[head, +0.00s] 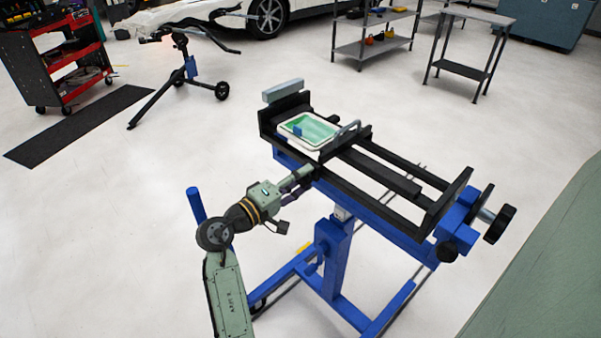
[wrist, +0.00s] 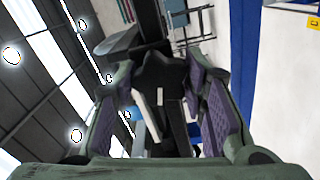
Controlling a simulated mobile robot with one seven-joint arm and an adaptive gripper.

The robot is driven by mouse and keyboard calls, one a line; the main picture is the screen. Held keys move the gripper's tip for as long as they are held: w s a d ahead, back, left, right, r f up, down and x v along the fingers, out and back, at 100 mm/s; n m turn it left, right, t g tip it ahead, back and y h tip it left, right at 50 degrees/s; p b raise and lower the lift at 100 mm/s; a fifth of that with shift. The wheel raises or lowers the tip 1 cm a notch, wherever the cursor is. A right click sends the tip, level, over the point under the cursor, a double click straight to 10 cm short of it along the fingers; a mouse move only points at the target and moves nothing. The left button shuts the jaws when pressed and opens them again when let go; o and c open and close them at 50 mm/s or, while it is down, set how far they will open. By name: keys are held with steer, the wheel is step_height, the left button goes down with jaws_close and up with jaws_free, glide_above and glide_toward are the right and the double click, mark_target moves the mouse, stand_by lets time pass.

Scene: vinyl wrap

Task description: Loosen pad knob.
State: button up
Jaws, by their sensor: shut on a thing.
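My gripper (head: 312,172) reaches from the left to the near side of the blue and black clamp stand (head: 365,205), below its moving jaw. In the wrist view my gripper (wrist: 165,100) has its purple-padded fingers on both sides of a black lobed knob (wrist: 160,72), which I take as the pad knob. The fingers are shut on it. In the head view the knob is hidden by the fingers or too small to make out.
A black handwheel (head: 499,224) and a smaller black knob (head: 447,251) sit at the stand's right end. Behind are a red tool cart (head: 93,62), a tripod stand (head: 187,75) and grey shelves (head: 360,50).

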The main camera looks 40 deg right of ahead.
steer(key=n, duration=0.5)
steer(key=shift+n, duration=0.3)
steer(key=n, duration=0.5)
steer(key=shift+n, duration=0.3)
steer(key=n, duration=0.5)
steer(key=shift+n, duration=2.4)
steer(key=o, duration=1.2)
